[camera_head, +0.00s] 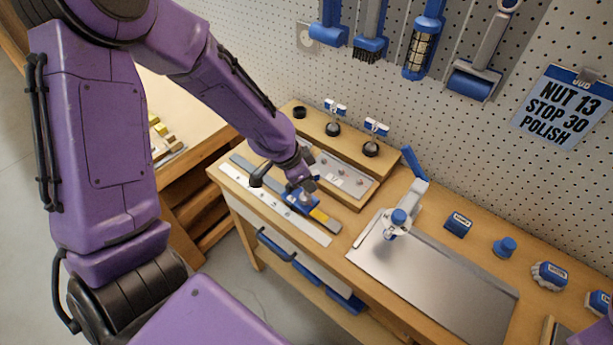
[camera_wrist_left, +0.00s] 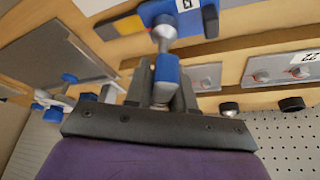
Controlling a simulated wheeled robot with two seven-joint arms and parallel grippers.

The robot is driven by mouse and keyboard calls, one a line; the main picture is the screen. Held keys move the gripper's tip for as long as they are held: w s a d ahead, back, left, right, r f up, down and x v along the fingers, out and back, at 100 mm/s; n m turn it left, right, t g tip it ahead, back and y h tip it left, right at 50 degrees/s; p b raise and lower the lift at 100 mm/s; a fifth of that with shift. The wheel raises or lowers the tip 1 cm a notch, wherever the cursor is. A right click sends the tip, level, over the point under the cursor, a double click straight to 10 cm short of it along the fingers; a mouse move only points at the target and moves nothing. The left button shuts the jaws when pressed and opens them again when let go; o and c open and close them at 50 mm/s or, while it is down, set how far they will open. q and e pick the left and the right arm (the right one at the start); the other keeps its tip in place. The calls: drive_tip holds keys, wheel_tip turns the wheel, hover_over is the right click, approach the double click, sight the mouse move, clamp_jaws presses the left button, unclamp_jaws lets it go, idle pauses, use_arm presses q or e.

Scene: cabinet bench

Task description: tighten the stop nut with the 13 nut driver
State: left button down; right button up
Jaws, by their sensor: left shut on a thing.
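My left gripper (camera_head: 304,187) is above the bar on the left part of the bench. In the left wrist view, the left gripper (camera_wrist_left: 163,92) is shut on the blue handle of the nut driver (camera_wrist_left: 166,70). The driver's metal shaft points away from the jaws, toward a blue slide block (camera_wrist_left: 188,18) with a white label. The block also shows in the head view (camera_head: 295,203), on a grey bar with a yellow part beside it. The stop nut cannot be made out; the socket end covers that spot, and contact is unclear. My right gripper is not in view.
A white ruler strip (camera_head: 282,207) lies along the front edge. Behind the bar stands a stepped wooden rack (camera_head: 362,203) with black knobs. A metal plate (camera_head: 462,293) lies to the right, near several blue items. A card (camera_head: 566,108) on the pegboard reads "NUT 13, STOP 30, POLISH".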

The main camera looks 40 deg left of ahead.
use_arm(q)
drive_tip(key=shift+d+r+m+h, duration=0.15)
drive_tip(key=shift+m+h, duration=0.15)
drive_tip(key=shift+m, duration=0.6)
drive_tip(key=shift+m+g, duration=0.4)
drive_tip(key=shift+m, duration=0.1)
drive_tip(key=shift+p, duration=0.3)
drive_tip(key=shift+m, duration=0.4)
drive_tip(key=shift+m+g+h+p, duration=0.3)
drive_tip(key=shift+m+g+h, duration=0.1)
drive_tip(key=shift+m, duration=0.6)
